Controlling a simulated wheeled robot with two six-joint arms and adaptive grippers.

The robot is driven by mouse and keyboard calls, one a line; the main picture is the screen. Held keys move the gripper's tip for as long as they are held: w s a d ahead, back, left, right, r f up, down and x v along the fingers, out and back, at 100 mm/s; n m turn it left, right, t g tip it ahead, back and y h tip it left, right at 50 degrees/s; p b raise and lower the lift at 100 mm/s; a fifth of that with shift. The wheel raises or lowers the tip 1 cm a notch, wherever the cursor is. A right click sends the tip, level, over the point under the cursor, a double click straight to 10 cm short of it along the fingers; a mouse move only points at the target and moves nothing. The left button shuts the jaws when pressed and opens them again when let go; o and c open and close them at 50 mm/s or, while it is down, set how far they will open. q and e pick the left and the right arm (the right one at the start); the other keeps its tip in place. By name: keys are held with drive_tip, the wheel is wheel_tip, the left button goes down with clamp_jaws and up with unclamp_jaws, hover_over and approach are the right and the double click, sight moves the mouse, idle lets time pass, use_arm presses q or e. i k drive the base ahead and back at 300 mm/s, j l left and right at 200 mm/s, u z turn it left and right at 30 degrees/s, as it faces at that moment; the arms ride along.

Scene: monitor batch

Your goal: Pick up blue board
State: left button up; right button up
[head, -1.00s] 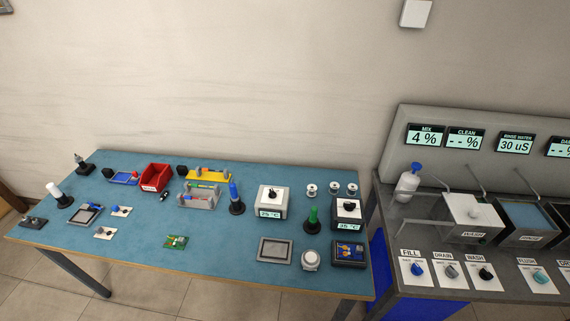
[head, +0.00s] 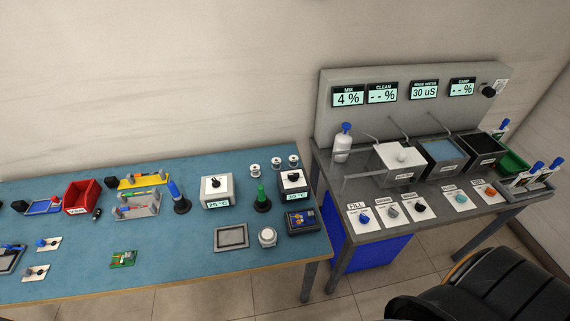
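A small blue board (head: 302,219) with yellowish parts on it lies in a dark, shallow tray (head: 289,233) near the right end of the blue-topped table. A blue flat item (head: 43,206) also lies at the far left of the table, but it is too small to tell what it is. A green board (head: 123,258) lies near the table's front edge. Neither of my grippers is in view.
The blue-topped table (head: 165,275) also bears an empty grey tray (head: 231,237), a round white container (head: 267,237), two boxes with knobs and a red bin (head: 81,197). A grey wash bench (head: 375,232) stands close on the right. A black chair (head: 500,300) is at front right.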

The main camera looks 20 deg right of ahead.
sight(308, 217)
drive_tip(key=k+z, duration=0.1)
drive_tip(key=z, duration=0.85)
